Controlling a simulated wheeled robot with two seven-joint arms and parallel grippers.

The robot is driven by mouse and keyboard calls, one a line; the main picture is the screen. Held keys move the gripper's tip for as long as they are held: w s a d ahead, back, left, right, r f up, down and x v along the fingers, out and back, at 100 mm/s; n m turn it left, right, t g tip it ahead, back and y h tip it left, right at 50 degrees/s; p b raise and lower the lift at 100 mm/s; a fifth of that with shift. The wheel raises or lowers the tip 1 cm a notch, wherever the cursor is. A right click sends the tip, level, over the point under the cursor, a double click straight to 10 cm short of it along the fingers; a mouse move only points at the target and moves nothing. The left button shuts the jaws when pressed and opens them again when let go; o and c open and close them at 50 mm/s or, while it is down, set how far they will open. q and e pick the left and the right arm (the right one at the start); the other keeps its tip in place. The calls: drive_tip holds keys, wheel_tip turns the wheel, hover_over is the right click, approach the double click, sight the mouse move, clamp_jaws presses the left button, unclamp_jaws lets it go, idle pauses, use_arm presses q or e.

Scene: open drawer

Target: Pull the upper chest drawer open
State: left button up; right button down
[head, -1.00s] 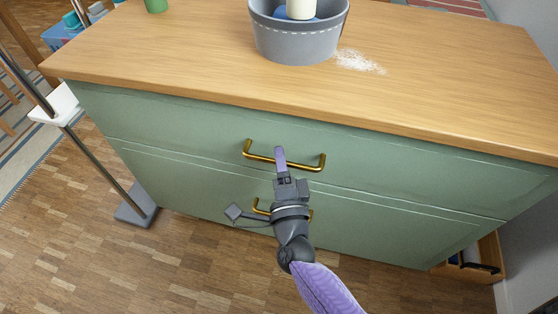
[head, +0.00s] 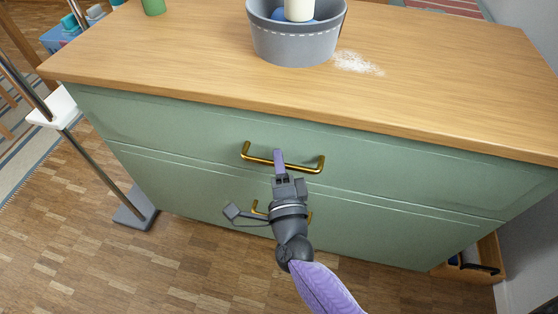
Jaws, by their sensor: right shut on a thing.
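The green chest has an upper drawer (head: 190,135) with a brass bar handle (head: 305,166). The upper drawer front looks flush with the chest, beneath the wooden top. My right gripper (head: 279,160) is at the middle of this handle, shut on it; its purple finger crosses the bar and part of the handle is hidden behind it. The lower drawer (head: 370,225) is shut, and its brass handle (head: 256,207) is partly hidden by my right arm. My left gripper does not show.
On the wooden top (head: 180,60) stand a grey basket (head: 295,45) with a white item in it and a green object (head: 153,6). White powder (head: 358,62) lies beside the basket. A metal stand (head: 100,175) is left of the chest, and a wooden box (head: 485,262) is at right.

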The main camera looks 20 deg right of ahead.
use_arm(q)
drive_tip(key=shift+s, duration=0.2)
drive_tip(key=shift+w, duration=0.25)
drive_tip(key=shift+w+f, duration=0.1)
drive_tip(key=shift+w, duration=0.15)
